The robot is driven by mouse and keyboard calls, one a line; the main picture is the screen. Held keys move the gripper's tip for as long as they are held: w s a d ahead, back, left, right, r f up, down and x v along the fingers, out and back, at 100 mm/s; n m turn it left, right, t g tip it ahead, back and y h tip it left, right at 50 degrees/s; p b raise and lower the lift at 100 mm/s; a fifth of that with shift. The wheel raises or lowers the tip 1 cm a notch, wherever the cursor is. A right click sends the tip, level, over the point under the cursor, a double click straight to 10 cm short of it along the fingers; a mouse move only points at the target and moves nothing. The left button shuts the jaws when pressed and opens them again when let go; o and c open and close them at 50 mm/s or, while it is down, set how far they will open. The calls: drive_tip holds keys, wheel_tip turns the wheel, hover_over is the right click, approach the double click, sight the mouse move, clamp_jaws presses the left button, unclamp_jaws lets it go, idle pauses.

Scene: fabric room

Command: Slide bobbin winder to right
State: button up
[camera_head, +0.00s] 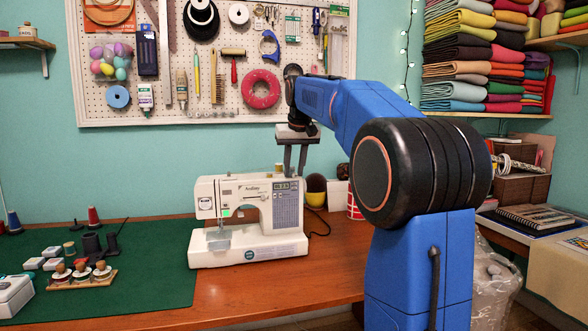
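A white sewing machine (248,218) stands on the wooden table, partly over the green mat. My gripper (295,174) points down at the machine's top right end, just right of this piece. Its two fingers are apart with a gap between them, and I see nothing held. Whether a fingertip touches the winder or the machine I cannot tell.
A green mat (140,285) at left holds thread spools, small boxes and a wooden spool rack (82,280). Bare table (270,285) lies in front.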

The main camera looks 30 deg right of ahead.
clamp_jaws()
